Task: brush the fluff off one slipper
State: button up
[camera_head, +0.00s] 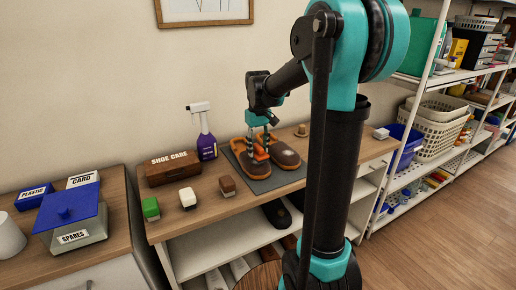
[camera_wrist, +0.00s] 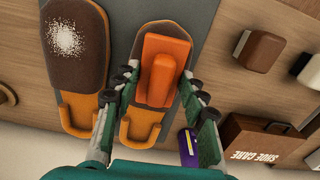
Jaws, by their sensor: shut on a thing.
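Two brown slippers with orange-tan insides lie side by side on a dark grey mat (camera_head: 265,184). One slipper (camera_wrist: 74,40) has a white patch of fluff (camera_wrist: 66,40) on its toe, and is on the right in the head view (camera_head: 285,155). The other slipper (camera_wrist: 140,125) shows no fluff on its visible part; in the head view it is the left one (camera_head: 250,163). My gripper (camera_wrist: 160,82) is shut on an orange brush-like block (camera_wrist: 163,70) directly over this cleaner slipper and hides part of it. I cannot tell whether the block touches the slipper; its underside is hidden.
A brown shoe care box (camera_head: 172,168) and a purple spray bottle (camera_head: 205,140) stand left of the mat. A small wooden knob-like thing (camera_head: 302,131) stands behind the slippers.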

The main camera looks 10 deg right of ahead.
jog(key=shift+f, duration=0.15)
jog(key=shift+f, duration=0.55)
jog(key=shift+f, duration=0.2)
dwell(0.8)
jog(key=shift+s, duration=0.1)
